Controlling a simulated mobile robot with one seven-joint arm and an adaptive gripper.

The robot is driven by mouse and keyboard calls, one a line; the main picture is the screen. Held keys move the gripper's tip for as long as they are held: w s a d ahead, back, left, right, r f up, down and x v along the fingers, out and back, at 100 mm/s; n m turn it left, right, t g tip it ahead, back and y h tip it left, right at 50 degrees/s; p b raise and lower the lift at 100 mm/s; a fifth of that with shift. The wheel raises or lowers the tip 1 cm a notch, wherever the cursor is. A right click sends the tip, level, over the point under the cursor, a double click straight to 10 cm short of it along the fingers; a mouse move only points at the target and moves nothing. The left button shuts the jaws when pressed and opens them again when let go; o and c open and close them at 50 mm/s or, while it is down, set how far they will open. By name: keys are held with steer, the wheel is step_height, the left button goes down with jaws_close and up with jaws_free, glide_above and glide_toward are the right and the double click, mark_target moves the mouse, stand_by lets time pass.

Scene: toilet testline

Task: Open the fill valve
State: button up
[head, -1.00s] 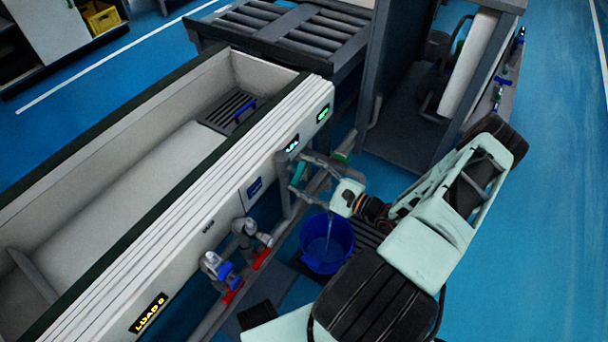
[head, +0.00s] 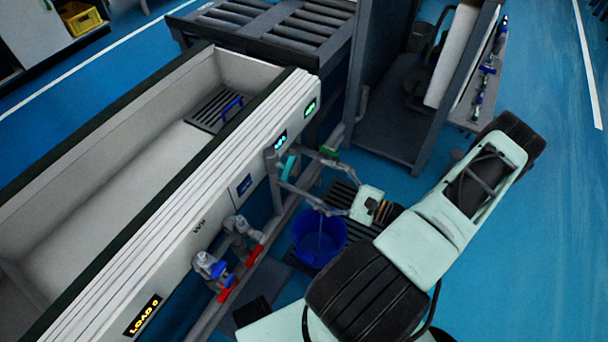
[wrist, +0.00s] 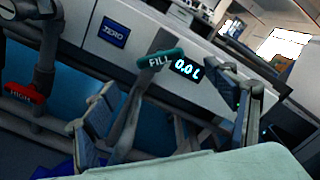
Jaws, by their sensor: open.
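The fill valve's teal handle, labelled FILL, (wrist: 160,59) shows in the wrist view on a grey pipe in front of the white panel. It also shows as a small teal bar in the head view (head: 289,166). My gripper (wrist: 180,90) is open and empty, one finger to the left of the handle and one to the right. In the head view my gripper (head: 300,172) faces the valve from the right. Whether any finger touches the handle or pipe I cannot tell. The display (wrist: 187,69) beside the handle reads 0.0 L.
Red-handled valves (head: 228,289) sit further along the pipe to the left. A green handle (head: 329,152) lies near my upper finger. A blue bucket (head: 320,240) stands on the floor below my gripper. The white trough (head: 75,230) fills the left side.

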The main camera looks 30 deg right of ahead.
steer(key=shift+v, duration=1.55)
